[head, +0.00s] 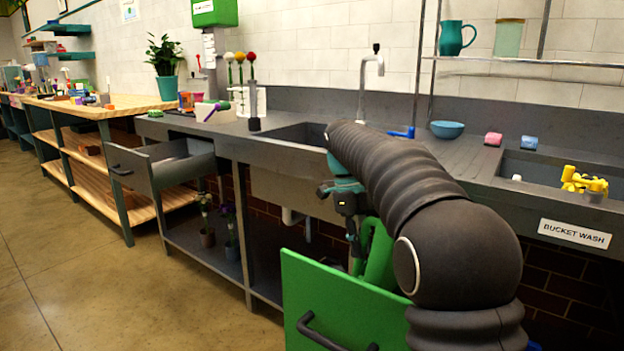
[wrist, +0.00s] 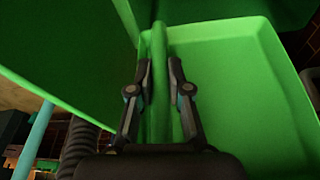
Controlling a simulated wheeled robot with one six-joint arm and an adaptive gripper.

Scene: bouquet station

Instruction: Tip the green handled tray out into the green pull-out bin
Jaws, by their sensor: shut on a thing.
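The green handled tray (wrist: 245,95) fills the right of the wrist view. Its inner face looks bare where it shows. My gripper (wrist: 160,70) is shut on the tray's green handle (wrist: 159,115), one finger on each side. In the head view, part of the tray (head: 378,258) shows steeply tilted below my arm, just behind the front panel of the green pull-out bin (head: 325,295). The bin stands pulled out under the counter, with a dark handle on its front. A green panel at the left of the wrist view is probably this front. The bin's inside is hidden.
The counter has a sink (head: 300,134) behind my arm and a second basin at right, with yellow items (head: 583,183) by a "BUCKET WASH" label (head: 574,234). A grey drawer (head: 165,165) stands open at left. The floor (head: 90,260) at front left is clear.

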